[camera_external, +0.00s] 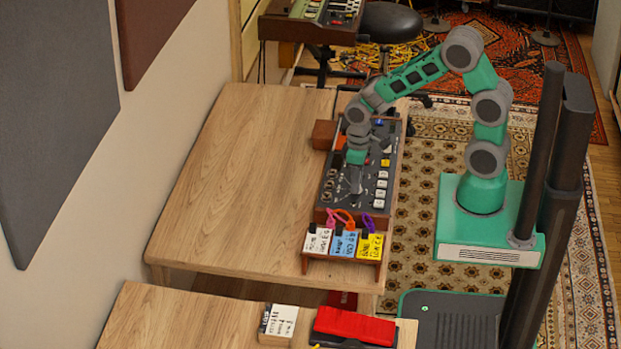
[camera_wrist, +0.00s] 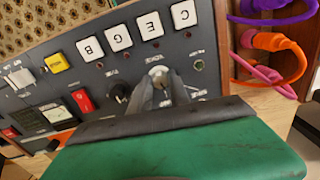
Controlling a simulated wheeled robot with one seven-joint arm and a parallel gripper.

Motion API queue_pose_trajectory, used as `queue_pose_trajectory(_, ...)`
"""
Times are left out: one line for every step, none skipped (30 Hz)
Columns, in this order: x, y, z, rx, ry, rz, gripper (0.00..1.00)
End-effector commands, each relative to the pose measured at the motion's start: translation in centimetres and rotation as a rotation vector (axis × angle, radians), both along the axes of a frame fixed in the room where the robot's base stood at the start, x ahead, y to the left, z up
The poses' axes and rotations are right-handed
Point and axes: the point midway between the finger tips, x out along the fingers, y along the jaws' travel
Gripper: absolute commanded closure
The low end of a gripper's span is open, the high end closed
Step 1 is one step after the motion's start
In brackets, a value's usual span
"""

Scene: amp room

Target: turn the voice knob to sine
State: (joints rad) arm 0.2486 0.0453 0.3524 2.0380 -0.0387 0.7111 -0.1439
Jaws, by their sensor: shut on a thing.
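The synth console (camera_external: 372,208) is a dark panel in a wooden case on the table. My gripper (camera_external: 355,182) reaches down onto its middle part. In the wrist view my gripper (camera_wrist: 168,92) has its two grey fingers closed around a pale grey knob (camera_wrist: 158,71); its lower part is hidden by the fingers. A black knob (camera_wrist: 118,91) sits just left of it. The labels around the knobs are too small to read, so I cannot tell the pointer setting or the sine mark.
White lettered keys (camera_wrist: 118,38), a yellow key (camera_wrist: 57,63) and a red switch (camera_wrist: 83,100) are on the panel. A rack of labelled cards (camera_external: 343,244) and coloured cables (camera_wrist: 268,42) stand at the console's end. The wooden table (camera_external: 235,180) is clear at left.

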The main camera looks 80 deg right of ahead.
Motion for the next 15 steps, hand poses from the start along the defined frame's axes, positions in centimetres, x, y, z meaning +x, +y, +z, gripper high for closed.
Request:
queue_pose_trajectory(0.11,-0.01,0.11,0.0,-0.003,0.038,1.0)
queue_pose_trajectory(0.1,-0.01,0.1,0.0,-0.003,0.064,1.0)
queue_pose_trajectory(0.1,0.0,0.09,0.0,-0.002,0.099,1.0)
queue_pose_trajectory(0.1,0.0,0.08,0.0,-0.003,0.125,1.0)
queue_pose_trajectory(0.11,0.0,0.08,0.0,-0.002,0.151,1.0)
queue_pose_trajectory(0.14,0.0,0.1,-0.001,-0.002,0.185,1.0)
queue_pose_trajectory(0.14,0.01,0.1,-0.001,-0.003,0.21,1.0)
queue_pose_trajectory(0.15,0.0,0.11,-0.001,-0.003,0.235,1.0)
queue_pose_trajectory(0.14,0.02,0.1,0.0,-0.003,0.268,1.0)
queue_pose_trajectory(0.13,0.02,0.09,0.0,-0.003,0.292,1.0)
queue_pose_trajectory(0.11,0.02,0.09,0.0,-0.002,0.315,1.0)
queue_pose_trajectory(0.1,0.03,0.08,0.0,-0.001,0.343,1.0)
queue_pose_trajectory(0.1,0.03,0.08,0.0,-0.002,0.364,1.0)
queue_pose_trajectory(0.11,0.03,0.09,0.0,-0.001,0.384,1.0)
queue_pose_trajectory(0.12,0.04,0.1,0.0,-0.002,0.409,1.0)
